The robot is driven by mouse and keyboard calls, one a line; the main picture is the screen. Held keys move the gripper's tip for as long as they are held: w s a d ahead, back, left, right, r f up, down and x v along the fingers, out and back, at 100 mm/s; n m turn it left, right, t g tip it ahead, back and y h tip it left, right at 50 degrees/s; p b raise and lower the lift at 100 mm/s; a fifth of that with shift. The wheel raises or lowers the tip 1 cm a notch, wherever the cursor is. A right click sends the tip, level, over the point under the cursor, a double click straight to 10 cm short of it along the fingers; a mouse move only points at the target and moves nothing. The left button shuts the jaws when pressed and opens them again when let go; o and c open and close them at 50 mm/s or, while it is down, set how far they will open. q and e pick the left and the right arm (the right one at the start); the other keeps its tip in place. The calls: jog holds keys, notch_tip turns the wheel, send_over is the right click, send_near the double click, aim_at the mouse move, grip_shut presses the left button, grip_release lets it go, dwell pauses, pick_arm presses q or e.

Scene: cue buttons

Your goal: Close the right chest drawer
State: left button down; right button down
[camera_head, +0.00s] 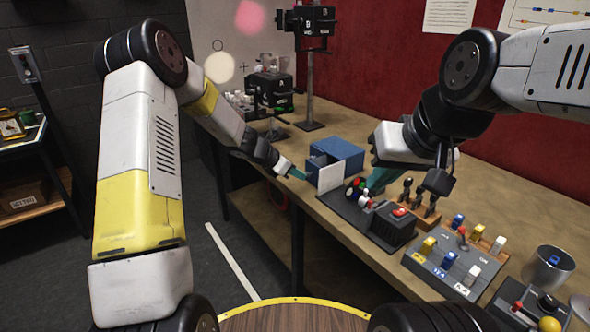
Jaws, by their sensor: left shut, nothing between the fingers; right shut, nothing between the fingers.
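A small blue chest (345,150) stands on the workbench near the middle of the view. An upright white panel (330,178) stands at its near side, and a blue part (316,161) shows just left of and behind it. I cannot tell for sure which part is the right drawer or how far it is out. My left gripper (299,173) is shut and empty, its teal tips just left of the white panel; contact is unclear.
A dark base with a red button (399,212) sits in front of the chest. A grey switch panel (455,262), a metal cup (547,268) and wooden-based plugs (424,208) stand to the right. A stand (310,90) rises behind. The bench's back right (500,185) has free room.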

aim_at(314, 164)
pick_arm(q)
jog(key=w+d, duration=0.1)
jog(key=d, duration=0.1)
jog(key=w+d, duration=0.3)
jog(key=d, duration=0.1)
jog(key=shift+w+d, duration=0.3)
jog(key=shift+w, duration=0.05)
jog(key=shift+w+d+r, duration=0.1)
jog(key=shift+w+d, duration=0.1)
jog(key=shift+d, duration=0.05)
jog(key=shift+r, duration=0.1)
